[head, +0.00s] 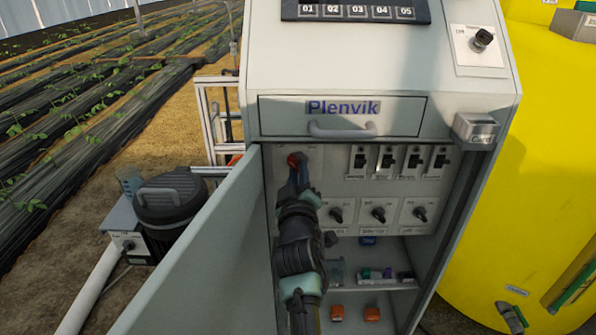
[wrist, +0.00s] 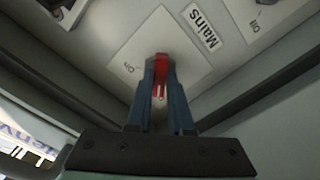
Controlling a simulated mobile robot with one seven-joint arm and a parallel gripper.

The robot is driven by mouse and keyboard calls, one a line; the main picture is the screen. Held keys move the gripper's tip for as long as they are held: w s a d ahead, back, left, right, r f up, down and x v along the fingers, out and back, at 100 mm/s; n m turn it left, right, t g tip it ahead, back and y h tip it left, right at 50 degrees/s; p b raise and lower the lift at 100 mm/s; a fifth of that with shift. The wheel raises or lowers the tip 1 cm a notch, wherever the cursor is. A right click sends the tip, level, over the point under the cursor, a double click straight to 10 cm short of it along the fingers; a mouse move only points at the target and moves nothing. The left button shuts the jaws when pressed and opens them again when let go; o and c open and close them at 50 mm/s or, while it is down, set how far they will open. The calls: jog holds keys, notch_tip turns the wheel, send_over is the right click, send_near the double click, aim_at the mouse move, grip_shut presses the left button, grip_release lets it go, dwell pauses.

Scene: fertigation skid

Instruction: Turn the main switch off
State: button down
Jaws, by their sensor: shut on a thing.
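The main switch is a red handle (head: 293,158) on a pale plate at the upper left of the panel inside the open cabinet. In the wrist view the red handle (wrist: 161,64) sits between my fingers, on a plate with an "On" mark at its left and a "Mains" label (wrist: 201,27) beside it. My gripper (head: 299,173) reaches into the cabinet and is shut on the red handle; its two dark fingers (wrist: 160,76) touch the handle's sides. The fingers hide part of the handle, and I cannot tell which position it points to.
Several black toggle switches (head: 387,161) line the panel to the right, with rotary knobs (head: 378,214) below. The open cabinet door (head: 205,250) stands close on the left. A closed drawer (head: 340,116) is just above. A shelf (head: 372,284) with small items lies below.

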jog(key=shift+f+n, duration=0.15)
jog(key=shift+n, duration=0.35)
jog(key=c, duration=0.8)
grip_release()
jog(key=shift+s, duration=0.1)
jog(key=s+p, duration=0.3)
jog(key=s, duration=0.9)
jog(key=shift+s, duration=0.4)
